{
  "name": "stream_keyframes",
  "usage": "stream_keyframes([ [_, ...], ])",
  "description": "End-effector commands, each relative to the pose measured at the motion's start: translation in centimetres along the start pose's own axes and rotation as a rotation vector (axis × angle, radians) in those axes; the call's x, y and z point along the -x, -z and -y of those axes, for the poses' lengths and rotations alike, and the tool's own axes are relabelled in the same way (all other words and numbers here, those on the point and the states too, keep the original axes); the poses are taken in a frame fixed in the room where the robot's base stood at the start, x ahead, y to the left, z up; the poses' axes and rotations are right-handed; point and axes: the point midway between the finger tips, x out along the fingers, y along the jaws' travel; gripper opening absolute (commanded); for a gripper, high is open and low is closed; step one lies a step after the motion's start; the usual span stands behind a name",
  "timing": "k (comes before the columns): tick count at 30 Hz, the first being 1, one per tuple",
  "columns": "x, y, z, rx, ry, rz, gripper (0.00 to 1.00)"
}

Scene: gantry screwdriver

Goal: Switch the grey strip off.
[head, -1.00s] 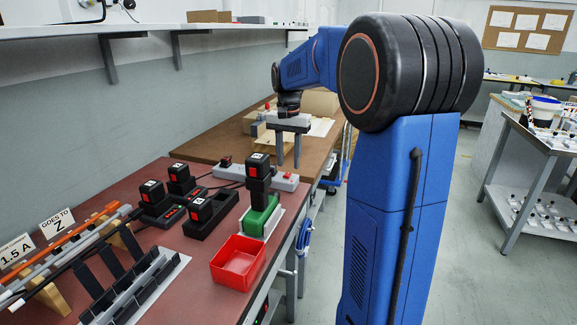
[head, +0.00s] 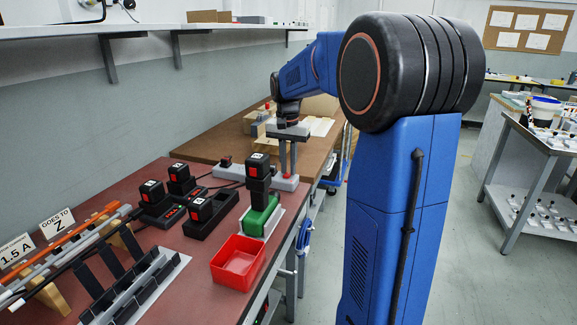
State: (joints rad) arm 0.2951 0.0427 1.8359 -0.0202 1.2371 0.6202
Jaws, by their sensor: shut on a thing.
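The grey strip (head: 229,172) lies on the red-brown bench, behind the black block on the green base. A black plug with a red top is in its left end. My gripper (head: 288,174) points down at the strip's right end. Its two grey fingers are close together and shut on that end of the strip.
A black block on a green base (head: 260,210) stands just in front of the strip. A red tray (head: 238,262) sits nearer. Black chargers with batteries (head: 205,215) are at the left. A brown board (head: 210,148) lies behind.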

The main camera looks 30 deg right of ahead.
Motion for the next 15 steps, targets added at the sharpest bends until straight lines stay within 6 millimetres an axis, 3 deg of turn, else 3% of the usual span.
stream_keyframes([
  [9, 0.16, -0.80, -0.01, 0.002, -0.001, -0.190, 0.00],
  [15, 0.18, -0.82, -0.04, 0.001, 0.000, -0.227, 0.00],
])
